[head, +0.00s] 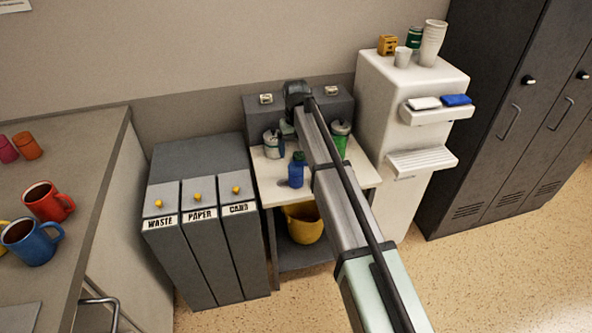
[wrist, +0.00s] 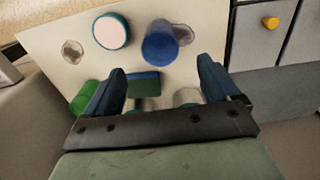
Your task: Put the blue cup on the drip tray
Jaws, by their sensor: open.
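A blue mug (head: 32,243) with dark contents stands on the counter at the left in the head view. A blue bottle-like container (head: 296,174) stands on the small table, and a blue cylinder, apparently the same one, shows in the wrist view (wrist: 158,46). A ribbed white drip tray (head: 423,160) juts from the front of the white dispenser and looks empty. My gripper (wrist: 160,88) is open above the small table, its fingers apart behind the blue cylinder in the wrist view. A blue-green item (wrist: 145,84) shows between the fingers; its height is unclear. In the head view my arm hides part of the table.
A red mug (head: 48,202) stands beside the blue mug. Three grey bins (head: 200,225) stand between counter and table. A green container (head: 341,140) and a white-and-teal one (head: 272,145) share the table. The upper dispenser shelf (head: 432,115) holds a white and a blue item.

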